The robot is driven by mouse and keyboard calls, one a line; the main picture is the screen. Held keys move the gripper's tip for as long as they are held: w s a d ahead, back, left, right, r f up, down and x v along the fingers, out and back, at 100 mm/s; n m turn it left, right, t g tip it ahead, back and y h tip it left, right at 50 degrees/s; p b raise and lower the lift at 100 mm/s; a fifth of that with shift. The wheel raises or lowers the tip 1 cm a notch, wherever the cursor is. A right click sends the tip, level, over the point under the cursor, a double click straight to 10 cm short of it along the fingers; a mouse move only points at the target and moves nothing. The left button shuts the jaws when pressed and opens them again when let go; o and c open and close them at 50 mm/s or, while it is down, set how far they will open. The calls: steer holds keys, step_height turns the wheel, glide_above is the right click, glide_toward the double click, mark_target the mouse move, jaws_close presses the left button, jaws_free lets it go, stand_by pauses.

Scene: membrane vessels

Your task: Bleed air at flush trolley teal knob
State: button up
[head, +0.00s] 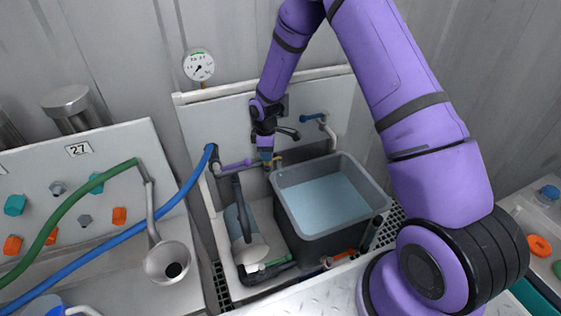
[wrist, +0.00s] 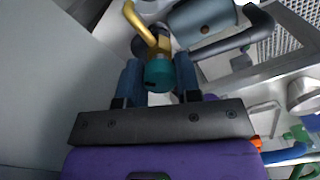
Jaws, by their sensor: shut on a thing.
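The teal knob (wrist: 160,76) sits on a brass fitting with a bent brass pipe (wrist: 138,20) in the wrist view. My gripper (wrist: 159,84) has one blue finger on each side of the knob and is shut on it. In the head view my gripper (head: 266,155) points down at the trolley's back panel (head: 235,115), left of the grey tank. The knob is mostly hidden there by my fingers. The flush trolley (head: 222,245) is white and carries the grey tank (head: 330,228) of bluish water.
A gauge (head: 199,66) stands above the trolley's back panel. A blue hose (head: 130,232) and a green hose (head: 70,205) cross the left bench, near a funnel (head: 168,262). A blue-handled tap (head: 313,116) is right of my gripper. A dark cylinder (head: 240,215) lies left of the tank.

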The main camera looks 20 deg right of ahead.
steer(key=m, duration=0.8)
steer(key=o, duration=0.9)
